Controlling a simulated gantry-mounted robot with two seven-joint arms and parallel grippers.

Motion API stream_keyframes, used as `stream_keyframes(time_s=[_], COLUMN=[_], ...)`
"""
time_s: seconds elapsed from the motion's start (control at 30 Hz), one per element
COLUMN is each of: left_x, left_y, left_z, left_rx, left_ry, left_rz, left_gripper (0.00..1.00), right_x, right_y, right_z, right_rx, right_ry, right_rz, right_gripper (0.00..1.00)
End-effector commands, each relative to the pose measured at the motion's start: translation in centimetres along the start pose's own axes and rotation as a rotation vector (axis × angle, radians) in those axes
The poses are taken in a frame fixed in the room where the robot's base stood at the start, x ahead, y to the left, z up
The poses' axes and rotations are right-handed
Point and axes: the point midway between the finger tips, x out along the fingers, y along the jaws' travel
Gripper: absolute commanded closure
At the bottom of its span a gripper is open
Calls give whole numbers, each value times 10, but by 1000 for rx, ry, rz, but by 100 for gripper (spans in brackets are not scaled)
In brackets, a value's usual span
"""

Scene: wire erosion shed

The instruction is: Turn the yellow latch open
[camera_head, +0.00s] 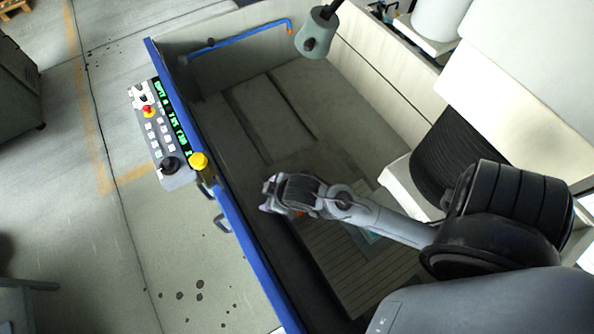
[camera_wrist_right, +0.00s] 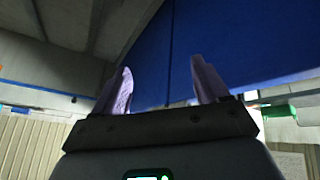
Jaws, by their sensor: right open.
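The yellow latch (camera_head: 198,161) is a round yellow knob at the blue-edged rim of the tank, just below the control panel in the head view. My right gripper (camera_head: 268,194) is inside the tank outline, to the right of the latch and apart from it. In the right wrist view the right gripper (camera_wrist_right: 162,74) shows two spread purple fingers with nothing between them, in front of a blue panel (camera_wrist_right: 240,45). I do not make out the latch in the wrist view. My left gripper is not in view.
The blue tank edge (camera_head: 235,213) lies between the right gripper and the latch. A control panel (camera_head: 160,130) with a red button and black knob adjoins the latch. A grey handle (camera_head: 221,223) is below it.

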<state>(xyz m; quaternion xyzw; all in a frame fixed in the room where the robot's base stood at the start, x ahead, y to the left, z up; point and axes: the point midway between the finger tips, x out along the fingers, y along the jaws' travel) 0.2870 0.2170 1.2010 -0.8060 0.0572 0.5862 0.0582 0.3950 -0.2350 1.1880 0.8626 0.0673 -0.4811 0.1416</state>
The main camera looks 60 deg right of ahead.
Motion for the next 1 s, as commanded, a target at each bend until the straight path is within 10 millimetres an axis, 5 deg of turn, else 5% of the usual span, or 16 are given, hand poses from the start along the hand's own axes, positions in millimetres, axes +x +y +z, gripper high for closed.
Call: stream_keyframes(time_s=[0.4, 1.0], left_x=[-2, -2], left_y=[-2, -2], left_z=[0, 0], left_rx=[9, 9], left_ry=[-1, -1], left_rz=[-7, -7], left_gripper=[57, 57], right_x=[-42, -55], right_y=[-27, -33], right_z=[49, 61], right_rx=[90, 115], right_ry=[-144, -182], right_rz=[-59, -75], right_gripper=[26, 26])
